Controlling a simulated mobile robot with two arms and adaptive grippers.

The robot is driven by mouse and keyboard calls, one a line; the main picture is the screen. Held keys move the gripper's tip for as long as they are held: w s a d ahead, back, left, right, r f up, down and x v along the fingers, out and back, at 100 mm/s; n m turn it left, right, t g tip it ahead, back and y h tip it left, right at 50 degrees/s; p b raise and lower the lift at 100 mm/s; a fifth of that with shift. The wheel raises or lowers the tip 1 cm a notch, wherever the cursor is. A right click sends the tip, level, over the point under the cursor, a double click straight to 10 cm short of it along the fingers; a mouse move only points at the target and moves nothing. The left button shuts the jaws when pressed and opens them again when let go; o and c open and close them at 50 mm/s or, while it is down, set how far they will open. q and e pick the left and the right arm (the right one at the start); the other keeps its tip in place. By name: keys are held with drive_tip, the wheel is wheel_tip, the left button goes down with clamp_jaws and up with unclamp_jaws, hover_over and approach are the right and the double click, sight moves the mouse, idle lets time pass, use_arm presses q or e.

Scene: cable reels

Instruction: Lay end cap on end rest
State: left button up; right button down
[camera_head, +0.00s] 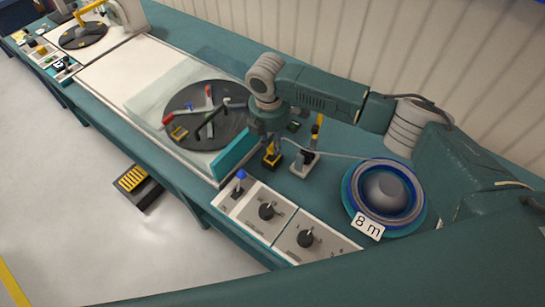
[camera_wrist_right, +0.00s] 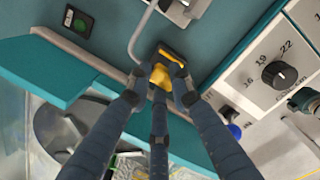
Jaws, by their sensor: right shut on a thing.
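My right gripper (camera_head: 270,143) points down over the bench and is shut on the end cap at the end of a thin grey cable (camera_head: 330,155). In the wrist view its fingers (camera_wrist_right: 160,92) close together, with the cable reaching them from above. A yellow piece (camera_wrist_right: 160,75) shows at the fingertips, with a dark base (camera_wrist_right: 174,56) just behind it. The same yellow and dark piece (camera_head: 271,158) stands under the gripper in the head view. I cannot tell where cap and end rest divide, or whether they touch. My left gripper is not in view.
The reel marked 8 m (camera_head: 387,190) stands right, the cable running from it past a white-based stand (camera_head: 305,165). A knob panel (camera_head: 285,222) is in front. A dark turntable (camera_head: 208,115) with coloured arms lies left, beside a teal block (camera_head: 235,153).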

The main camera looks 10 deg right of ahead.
drive_tip(key=shift+f, duration=0.35)
drive_tip(key=shift+f, duration=0.7)
drive_tip(key=shift+f, duration=0.65)
idle(1.2)
drive_tip(key=shift+f, duration=0.1)
idle(0.6)
drive_tip(key=c, duration=1.5)
unclamp_jaws()
drive_tip(key=o, duration=0.3)
drive_tip(key=shift+o, duration=0.2)
drive_tip(key=shift+r+p, duration=0.25)
drive_tip(key=shift+p, duration=0.25)
